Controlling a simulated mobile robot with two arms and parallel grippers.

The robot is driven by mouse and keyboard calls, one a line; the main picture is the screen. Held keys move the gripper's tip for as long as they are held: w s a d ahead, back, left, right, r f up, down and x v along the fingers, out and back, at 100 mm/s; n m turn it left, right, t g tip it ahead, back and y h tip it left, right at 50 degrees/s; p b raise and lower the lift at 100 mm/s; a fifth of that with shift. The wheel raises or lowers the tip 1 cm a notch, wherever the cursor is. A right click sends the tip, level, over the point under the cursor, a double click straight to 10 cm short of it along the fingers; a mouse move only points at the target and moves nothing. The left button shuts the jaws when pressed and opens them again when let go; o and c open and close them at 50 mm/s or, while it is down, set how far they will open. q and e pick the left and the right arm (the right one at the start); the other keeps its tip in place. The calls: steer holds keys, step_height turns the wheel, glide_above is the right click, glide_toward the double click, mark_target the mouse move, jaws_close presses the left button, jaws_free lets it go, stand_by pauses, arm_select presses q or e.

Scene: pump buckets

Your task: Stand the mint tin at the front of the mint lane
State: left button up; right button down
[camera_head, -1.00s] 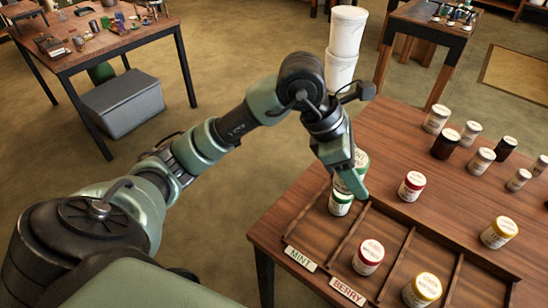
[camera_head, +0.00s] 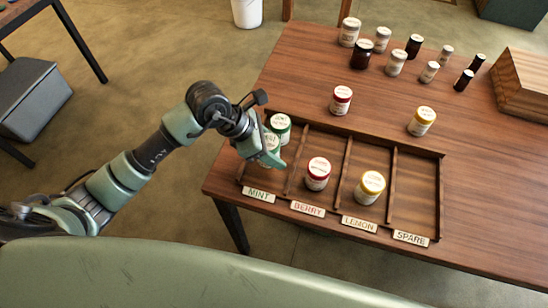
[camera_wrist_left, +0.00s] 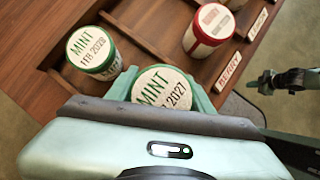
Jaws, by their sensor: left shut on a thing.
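My left gripper (camera_head: 269,157) is shut on a mint tin, a white tin with a green-edged lid, in the mint lane. In the left wrist view the held mint tin (camera_wrist_left: 164,86) sits between the fingers, its lid reading MINT and 2027. In the head view the gripper partly hides it, and I cannot tell whether its base touches the lane floor. A second mint tin (camera_head: 281,124), marked 2028 in the wrist view (camera_wrist_left: 92,50), stands upright behind it at the back of the lane. The MINT label (camera_head: 258,194) marks the lane's front.
The berry lane holds a red-lidded tin (camera_head: 317,172), the lemon lane a yellow-lidded tin (camera_head: 369,187). The spare lane (camera_head: 414,195) is empty. A red tin (camera_head: 341,100) and a yellow tin (camera_head: 422,121) stand behind the rack.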

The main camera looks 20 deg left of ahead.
arm_select(q)
step_height(320, 180, down, 4)
steer(key=shift+f, duration=0.1)
arm_select(e)
steer(key=shift+s+a+r, duration=0.1)
steer(key=shift+a+r, duration=0.1)
steer(key=shift+a, duration=0.35)
arm_select(q)
steer(key=shift+f, duration=0.1)
steer(key=shift+f, duration=0.1)
steer(key=o, duration=1.2)
arm_select(e)
steer(key=shift+d+f, duration=0.15)
steer(key=shift+d, duration=0.1)
steer(key=shift+d, duration=0.1)
